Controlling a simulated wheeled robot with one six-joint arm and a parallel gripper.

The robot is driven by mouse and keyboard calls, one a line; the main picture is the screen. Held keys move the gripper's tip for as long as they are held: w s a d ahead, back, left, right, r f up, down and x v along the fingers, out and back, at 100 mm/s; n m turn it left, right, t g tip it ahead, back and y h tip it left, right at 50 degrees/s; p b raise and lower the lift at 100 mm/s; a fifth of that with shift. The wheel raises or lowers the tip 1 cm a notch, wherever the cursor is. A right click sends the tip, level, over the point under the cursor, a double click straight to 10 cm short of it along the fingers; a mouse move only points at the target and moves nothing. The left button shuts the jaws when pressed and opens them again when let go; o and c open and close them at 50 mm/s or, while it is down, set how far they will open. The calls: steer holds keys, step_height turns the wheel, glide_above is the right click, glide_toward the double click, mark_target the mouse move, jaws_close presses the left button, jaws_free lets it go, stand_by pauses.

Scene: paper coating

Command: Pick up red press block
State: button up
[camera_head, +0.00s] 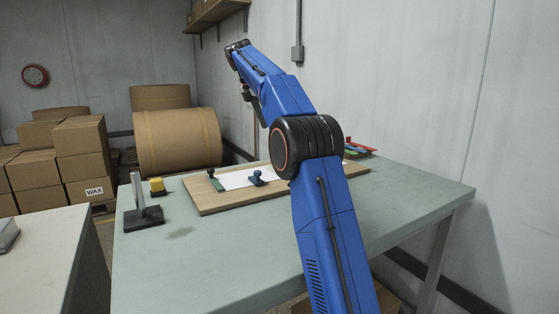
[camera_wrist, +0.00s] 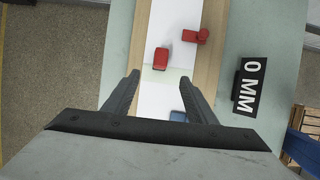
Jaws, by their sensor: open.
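In the wrist view a red block (camera_wrist: 161,58) sits by the edge of the white paper (camera_wrist: 170,20), just beyond my fingertips and between their lines. A second red piece (camera_wrist: 197,36) with a knob-like end lies farther off to the right, by the wooden board's edge (camera_wrist: 214,60). I cannot tell for certain which is the press block. My gripper (camera_wrist: 160,78) is open and empty above the board. A blue block (camera_wrist: 178,116) lies between my fingers, partly hidden by the right one. In the head view my arm hides the red pieces.
A black "0 MM" sign (camera_wrist: 249,85) stands right of the board.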

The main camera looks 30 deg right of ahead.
steer(key=x, duration=1.6)
steer(key=shift+s+f, duration=0.1)
steer(key=shift+f, duration=0.1)
steer(key=c, duration=1.2)
